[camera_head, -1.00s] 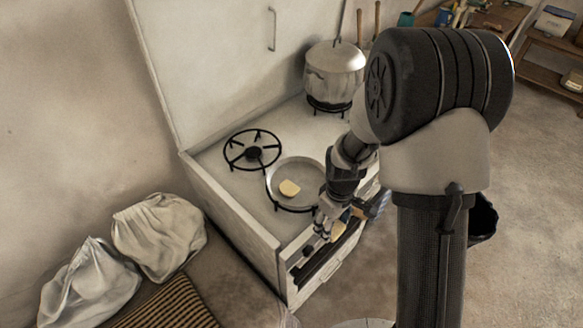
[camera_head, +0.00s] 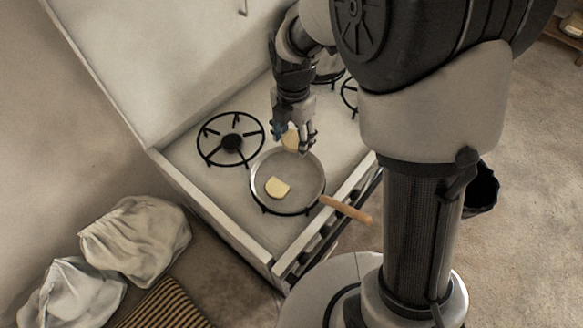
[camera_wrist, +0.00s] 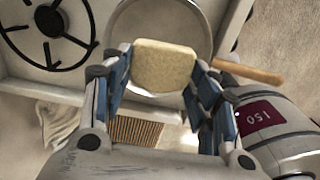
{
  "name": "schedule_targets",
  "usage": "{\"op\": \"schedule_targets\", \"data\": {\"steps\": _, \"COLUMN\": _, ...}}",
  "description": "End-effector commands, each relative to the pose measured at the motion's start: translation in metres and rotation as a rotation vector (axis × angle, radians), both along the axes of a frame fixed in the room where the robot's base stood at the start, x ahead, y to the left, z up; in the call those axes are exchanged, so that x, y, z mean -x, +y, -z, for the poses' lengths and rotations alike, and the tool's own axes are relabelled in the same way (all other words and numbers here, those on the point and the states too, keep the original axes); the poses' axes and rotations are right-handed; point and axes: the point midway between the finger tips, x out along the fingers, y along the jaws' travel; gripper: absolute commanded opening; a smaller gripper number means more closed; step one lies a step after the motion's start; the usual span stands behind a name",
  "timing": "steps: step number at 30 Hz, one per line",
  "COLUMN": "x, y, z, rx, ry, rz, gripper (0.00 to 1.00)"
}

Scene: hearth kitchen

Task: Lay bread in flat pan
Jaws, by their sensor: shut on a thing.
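The flat pan (camera_head: 307,181) sits on a stove burner, its wooden handle (camera_head: 345,208) pointing to the lower right. One slice of bread (camera_head: 278,188) lies flat inside the pan, left of its middle. My gripper (camera_head: 293,140) is shut on a second slice of bread (camera_head: 290,141), held above the pan's far rim. In the wrist view this held bread (camera_wrist: 163,66) sits between the blue-padded fingers, with the pan (camera_wrist: 196,30) behind it. The held bread hides part of the pan there. The slice lying in the pan does not show in the wrist view.
An empty burner (camera_head: 232,139) is left of the pan on the white stove top (camera_head: 188,158). A pot stands behind my arm, mostly hidden. White sacks (camera_head: 136,240) and a striped mat (camera_head: 165,306) lie on the floor at the lower left.

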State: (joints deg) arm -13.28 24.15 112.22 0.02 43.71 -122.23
Motion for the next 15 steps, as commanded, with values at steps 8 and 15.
{"op": "schedule_targets", "data": {"steps": 8, "x": 0.0, "y": 0.0, "z": 0.076, "rx": 0.001, "ry": 0.004, "rz": 0.002, "gripper": 0.41}}
{"op": "schedule_targets", "data": {"steps": 15, "x": 0.0, "y": 0.0, "z": 0.098, "rx": 0.0, "ry": -0.001, "rz": 0.003, "gripper": 0.41}}
